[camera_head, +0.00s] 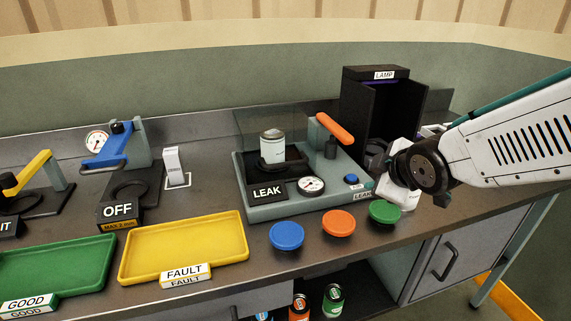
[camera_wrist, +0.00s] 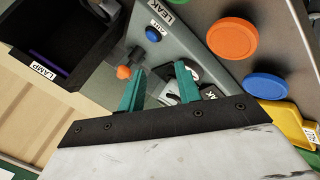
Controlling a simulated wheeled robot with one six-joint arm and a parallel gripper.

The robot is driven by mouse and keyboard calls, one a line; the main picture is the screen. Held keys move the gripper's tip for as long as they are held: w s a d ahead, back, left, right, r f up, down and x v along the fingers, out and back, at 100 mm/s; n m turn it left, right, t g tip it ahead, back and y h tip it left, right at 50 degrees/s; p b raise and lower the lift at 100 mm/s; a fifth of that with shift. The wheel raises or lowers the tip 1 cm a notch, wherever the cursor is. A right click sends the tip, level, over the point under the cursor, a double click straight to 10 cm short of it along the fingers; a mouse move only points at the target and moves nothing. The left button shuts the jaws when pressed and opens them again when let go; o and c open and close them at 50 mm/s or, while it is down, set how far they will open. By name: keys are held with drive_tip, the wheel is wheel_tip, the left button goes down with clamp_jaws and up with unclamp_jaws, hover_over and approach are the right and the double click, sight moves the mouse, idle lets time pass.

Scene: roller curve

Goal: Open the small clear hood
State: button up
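The small clear hood (camera_head: 251,126) is a see-through box on the grey-green LEAK tester (camera_head: 262,212). The hood is hard to make out there. In the head view my wrist hides the fingertips.
A black LAMP box (camera_head: 362,90) stands behind my wrist. Blue (camera_head: 286,236), orange (camera_head: 338,223) and green (camera_head: 384,213) round buttons line the front edge. A yellow FAULT tray (camera_head: 236,238) and a white switch (camera_head: 172,163) lie left.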

drive_tip(key=w+a+f+n+t+y, duration=0.2)
drive_tip(key=w+a+n+y, duration=0.2)
drive_tip(key=a+n, duration=0.25)
drive_tip(key=n+y, duration=0.5)
approach(288, 164)
drive_tip(key=r+x, duration=0.1)
drive_tip(key=x, duration=0.6)
drive_tip(key=f+x, duration=0.1)
drive_tip(key=x, duration=0.3)
drive_tip(key=shift+s+f, duration=0.1)
drive_tip(key=shift+s, duration=0.05)
drive_tip(key=shift+d, duration=0.1)
drive_tip(key=shift+c, duration=0.3)
clamp_jaws()
